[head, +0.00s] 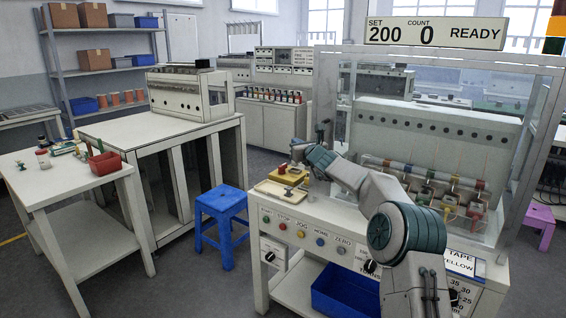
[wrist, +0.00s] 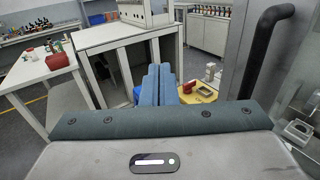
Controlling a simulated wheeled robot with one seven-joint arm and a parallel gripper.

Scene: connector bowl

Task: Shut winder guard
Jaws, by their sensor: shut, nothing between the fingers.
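The winder guard (head: 535,160) is a clear-paned, grey-framed enclosure around the winder on the right bench. A black bar handle stands by its left side (head: 323,132); it also shows, curved at the top, on the right of the wrist view (wrist: 264,55). I cannot tell how far open the guard is. The winder (head: 430,125) shows behind clear panes. My gripper (wrist: 159,70) is shut and empty, its blue-grey fingers together, left of the handle and apart from it. In the head view my arm crosses in front of the guard, hiding part of its lower left.
The bench front carries a row of buttons (head: 300,235). A beige tray (head: 278,193) and a yellow block (head: 286,175) lie on its left end. A blue stool (head: 222,212) stands left of it, and a white table (head: 60,180) stands further left. A blue bin (head: 345,290) sits below.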

